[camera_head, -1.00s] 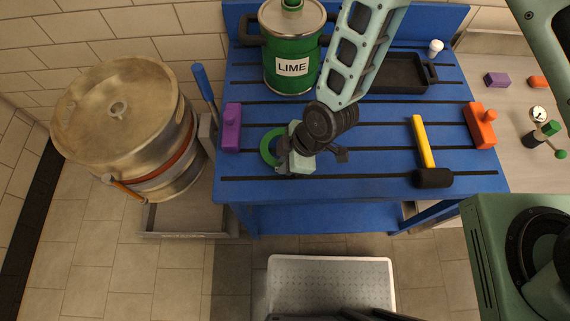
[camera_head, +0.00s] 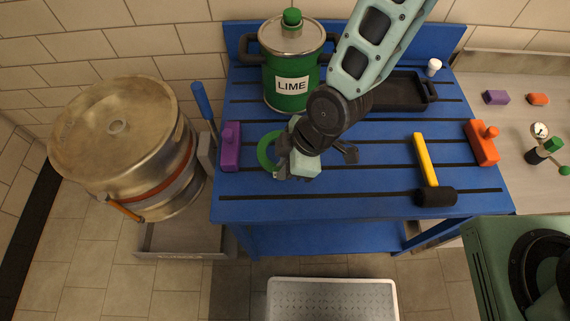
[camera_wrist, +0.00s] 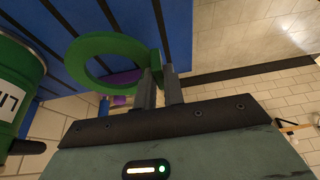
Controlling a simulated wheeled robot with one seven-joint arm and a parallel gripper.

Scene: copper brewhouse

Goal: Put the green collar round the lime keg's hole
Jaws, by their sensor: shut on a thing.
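The green collar (camera_head: 264,151) is a flat ring over the left part of the blue bench, to the right of a purple block. My gripper (camera_head: 284,161) is shut on its rim. The wrist view shows the collar (camera_wrist: 78,65) gripped at one edge between the two fingers (camera_wrist: 160,73), its opening clear. The lime keg (camera_head: 291,104) is a green vessel labelled LIME at the back of the bench, with a metal lid and a green knob on top. It stands behind my gripper. I cannot make out a hole in it.
A purple block (camera_head: 231,150) and blue-handled tool (camera_head: 202,100) are at the left. A black tray (camera_head: 400,92), yellow-handled mallet (camera_head: 426,160) and orange block (camera_head: 481,146) are on the right. A big metal keg (camera_head: 120,125) stands left of the bench.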

